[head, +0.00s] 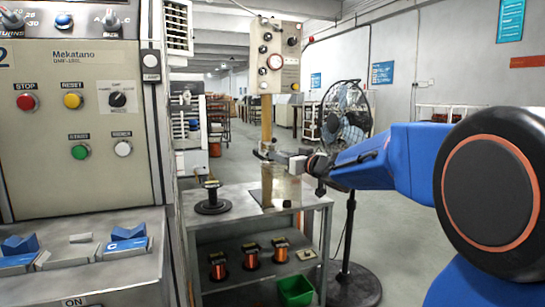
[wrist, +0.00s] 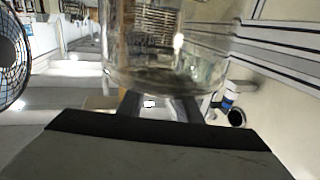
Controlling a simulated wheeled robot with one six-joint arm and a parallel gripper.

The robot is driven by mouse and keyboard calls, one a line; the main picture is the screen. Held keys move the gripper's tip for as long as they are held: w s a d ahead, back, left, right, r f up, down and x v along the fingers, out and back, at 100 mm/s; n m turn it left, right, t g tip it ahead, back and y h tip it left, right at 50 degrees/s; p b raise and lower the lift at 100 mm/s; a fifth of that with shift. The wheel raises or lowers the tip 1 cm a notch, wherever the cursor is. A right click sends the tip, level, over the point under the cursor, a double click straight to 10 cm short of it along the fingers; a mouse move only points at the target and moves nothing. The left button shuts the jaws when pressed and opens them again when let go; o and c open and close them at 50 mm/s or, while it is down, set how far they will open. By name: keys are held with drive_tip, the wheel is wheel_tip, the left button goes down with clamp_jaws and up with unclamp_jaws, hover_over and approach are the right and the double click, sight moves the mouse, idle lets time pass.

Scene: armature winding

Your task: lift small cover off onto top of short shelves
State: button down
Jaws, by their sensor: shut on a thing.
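The small cover (head: 281,188) is a clear, see-through cover at the right end of the short shelves. It fills the top middle of the wrist view (wrist: 165,55), with its rounded lower rim toward my gripper. My gripper (head: 284,160) is shut on the cover, reaching in from the right; its fingers also show in the wrist view (wrist: 158,104). The short shelves (head: 238,222) are a grey metal unit with a flat top. Whether the cover's lower edge touches that top, I cannot tell.
A dark spool (head: 212,201) stands on the left of the shelf top. Copper-wound spools (head: 251,257) and a green bin (head: 295,290) are lower down. A control box on a post (head: 274,60) rises behind; a fan (head: 346,115) stands right. The control cabinet (head: 75,120) is left.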

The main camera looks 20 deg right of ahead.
drive_tip(key=d+f, duration=0.3)
drive_tip(key=d, duration=2.2)
drive_tip(key=w+f, duration=0.2)
drive_tip(key=w, duration=1.3)
drive_tip(key=w+f, duration=0.2)
drive_tip(key=w, duration=1.4)
drive_tip(key=shift+w+d, duration=0.2)
drive_tip(key=shift+f, duration=1.95)
drive_tip(key=c, duration=1.2)
unclamp_jaws()
